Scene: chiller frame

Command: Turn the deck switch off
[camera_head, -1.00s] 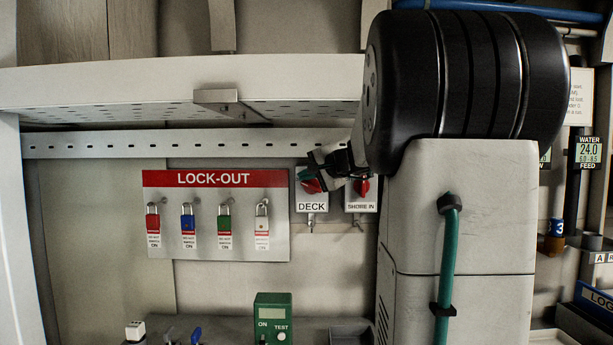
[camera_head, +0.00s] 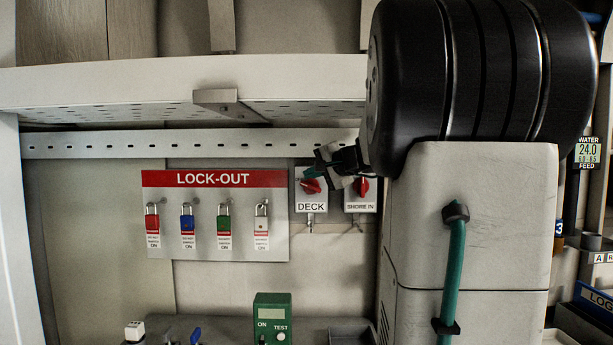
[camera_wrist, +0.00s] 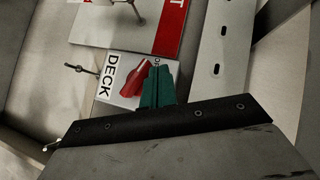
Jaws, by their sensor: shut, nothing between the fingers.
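The deck switch is a red rotary knob (camera_head: 311,185) on a pale plate marked DECK (camera_head: 311,207), right of the lock-out board. In the wrist view the red knob (camera_wrist: 130,78) stands next to the DECK lettering. My gripper (camera_head: 310,173) has green fingertips, which are shut and empty. In the wrist view my fingertips (camera_wrist: 158,86) are right beside the knob and overlap its edge; I cannot tell whether they touch it.
The SHORE IN switch (camera_head: 363,187) is close on the right, partly behind my gripper. The LOCK-OUT board (camera_head: 270,225) with several padlocks hangs to the left. A slotted rail (camera_head: 120,146) and a shelf (camera_head: 120,85) run above. A green tester (camera_head: 272,318) stands below.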

